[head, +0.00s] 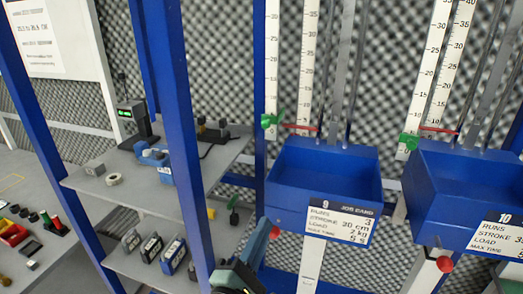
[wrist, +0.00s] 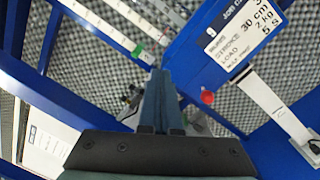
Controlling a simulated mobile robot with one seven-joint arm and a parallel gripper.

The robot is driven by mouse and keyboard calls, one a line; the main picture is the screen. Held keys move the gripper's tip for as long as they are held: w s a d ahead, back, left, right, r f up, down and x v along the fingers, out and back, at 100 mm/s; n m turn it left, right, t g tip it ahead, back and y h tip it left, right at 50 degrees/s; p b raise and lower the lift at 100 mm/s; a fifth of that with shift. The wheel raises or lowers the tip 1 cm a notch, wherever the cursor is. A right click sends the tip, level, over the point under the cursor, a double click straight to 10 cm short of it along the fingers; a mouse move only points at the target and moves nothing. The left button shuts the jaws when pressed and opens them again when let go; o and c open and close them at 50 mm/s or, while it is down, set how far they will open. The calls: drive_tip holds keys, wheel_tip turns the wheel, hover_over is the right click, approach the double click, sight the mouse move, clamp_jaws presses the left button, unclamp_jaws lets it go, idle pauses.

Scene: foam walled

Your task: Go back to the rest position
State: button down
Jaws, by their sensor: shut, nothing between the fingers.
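My gripper (wrist: 160,76) is in the middle of the wrist view, its two blue-grey fingers pressed together with nothing between them. In the head view my gripper (head: 266,228) shows at the bottom, just left of and below the blue bin numbered 9 (head: 322,176). It looks apart from the bin. Most of my arm is outside the head view.
A second blue bin, numbered 10 (head: 470,190), hangs at the right. Red knobs (head: 274,233) and white rulers (head: 306,75) are close by. A blue post (head: 187,150) and grey shelves (head: 135,190) with small devices stand left. Blue frame bars surround my gripper in the wrist view.

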wheel_tip(320, 180, up, 14)
drive_tip(key=d+m+t, duration=0.2)
drive_tip(key=m+t, duration=0.1)
drive_tip(key=m, duration=0.6)
drive_tip(key=s+r+m+t+y, duration=0.2)
drive_tip(key=s+r+m, duration=0.1)
drive_tip(key=r, duration=0.4)
drive_tip(key=s+a+r+m+t+y+b, duration=0.1)
drive_tip(key=s+r+m+t+y, duration=0.1)
drive_tip(key=s+r+m, duration=0.2)
drive_tip(key=s+r+m+t+y+b, duration=0.1)
drive_tip(key=s+r+m, duration=0.3)
drive_tip(key=r, duration=0.7)
drive_tip(key=shift+s+a+t+y, duration=0.4)
drive_tip(key=shift+s+t+y, duration=0.35)
drive_tip(key=shift+s, duration=0.35)
drive_tip(key=shift+d, duration=0.1)
